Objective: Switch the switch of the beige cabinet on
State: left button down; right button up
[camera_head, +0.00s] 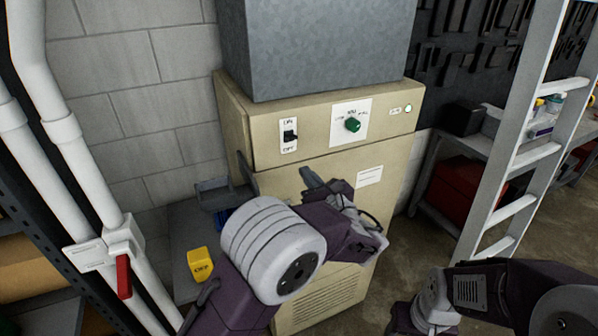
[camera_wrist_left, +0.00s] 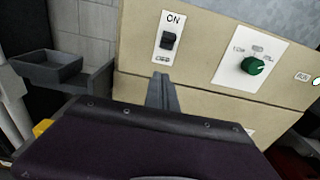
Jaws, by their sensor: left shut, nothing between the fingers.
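The beige cabinet (camera_head: 270,158) stands in the middle of the head view. Its switch (camera_head: 290,136) is a black lever on a white plate at the upper left of the front, marked ON above and OFF below. The switch also shows in the left wrist view (camera_wrist_left: 168,41); I cannot tell surely which way it is set. My left gripper (camera_head: 308,175) is shut and empty in front of the cabinet, below the switch and apart from it. Its fingers show in the left wrist view (camera_wrist_left: 162,92), just under the switch plate. My right gripper's fingers are out of view.
A green knob (camera_head: 353,125) and a lit lamp (camera_head: 408,108) sit right of the switch. A grey tray (camera_head: 214,194) and a yellow block (camera_head: 201,263) are left of the cabinet. White pipes (camera_head: 70,165) stand left, a ladder (camera_head: 520,160) right.

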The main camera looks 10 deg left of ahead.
pick_arm(q)
jog(key=s+a+f+n+g+h+b, duration=0.1)
jog(key=s+a+f+n+g, duration=0.45)
jog(key=s+f, duration=0.2)
jog(key=s+a+f+n+g+b, duration=0.2)
jog(key=s+a+f+n+g, duration=0.25)
jog(key=s+a+f, duration=0.35)
jog(key=s+d+f+n+g+h+b, duration=0.1)
jog(key=s+d+f+n+g+h, duration=0.2)
jog(key=s+f+n+h, duration=0.6)
jog(key=s+d+f+n, duration=0.1)
jog(key=n, duration=0.9)
jog(key=shift+s+f+n+b, duration=0.3)
jog(key=shift+f, duration=0.05)
